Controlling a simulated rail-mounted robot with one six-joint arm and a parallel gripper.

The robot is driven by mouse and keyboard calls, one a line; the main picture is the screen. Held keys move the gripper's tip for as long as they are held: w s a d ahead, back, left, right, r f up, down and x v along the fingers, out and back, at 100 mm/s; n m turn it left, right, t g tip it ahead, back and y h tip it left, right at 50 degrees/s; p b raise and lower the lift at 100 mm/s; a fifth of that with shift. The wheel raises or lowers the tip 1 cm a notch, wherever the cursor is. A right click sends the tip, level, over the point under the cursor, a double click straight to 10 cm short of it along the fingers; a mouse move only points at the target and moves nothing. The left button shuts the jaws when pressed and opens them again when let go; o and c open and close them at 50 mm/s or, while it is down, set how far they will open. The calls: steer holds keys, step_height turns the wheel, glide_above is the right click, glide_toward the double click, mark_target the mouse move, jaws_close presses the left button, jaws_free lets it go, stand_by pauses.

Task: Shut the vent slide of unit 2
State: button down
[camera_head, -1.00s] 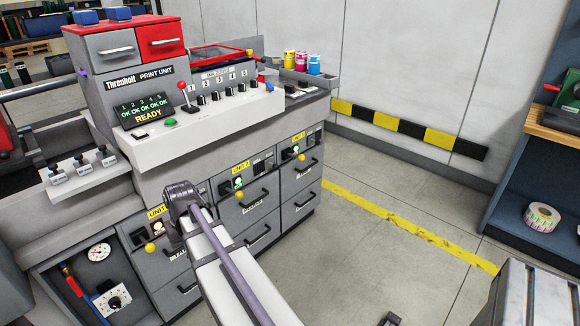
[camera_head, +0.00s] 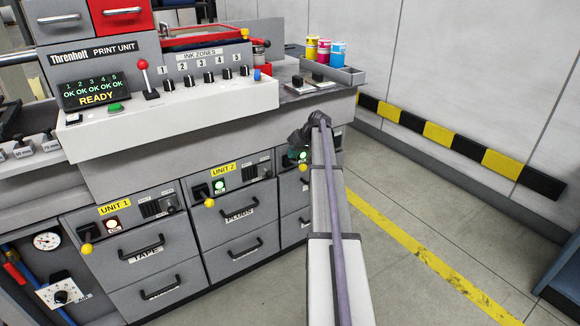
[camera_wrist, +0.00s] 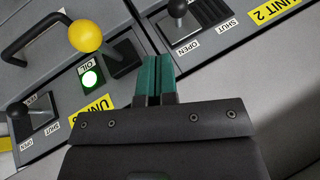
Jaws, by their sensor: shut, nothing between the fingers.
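The vent slide of unit 2 (camera_head: 257,172) is a dark slot with a black knob, right of the yellow UNIT 2 label (camera_head: 223,169). In the wrist view the slide (camera_wrist: 200,22) is at the top right and its knob (camera_wrist: 178,10) stands at the OPEN end. The UNIT 2 label (camera_wrist: 272,11) lies to its right there. My gripper (camera_wrist: 158,60) has green fingers, shut and empty, below and left of the slide, apart from its knob. In the head view my wrist hides part of the unit 3 panel; the fingertips are unclear.
In the wrist view, unit 3's yellow ball knob (camera_wrist: 86,38), lit green lamp (camera_wrist: 90,78) and dark switch (camera_wrist: 124,56) are close left of my fingers. Unit 3's own slide (camera_wrist: 33,115) is farther left. Drawer handles (camera_head: 239,214) stick out below. The floor on the right is open.

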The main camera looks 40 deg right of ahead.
steer(key=b, duration=0.8)
glide_toward(263, 174)
steer(key=f, duration=0.2)
steer(key=s+f, duration=0.1)
steer(key=f, duration=0.1)
steer(key=shift+d, duration=0.2)
steer(key=a, duration=0.7)
steer(key=shift+w, duration=0.35)
steer(key=shift+r, duration=0.15)
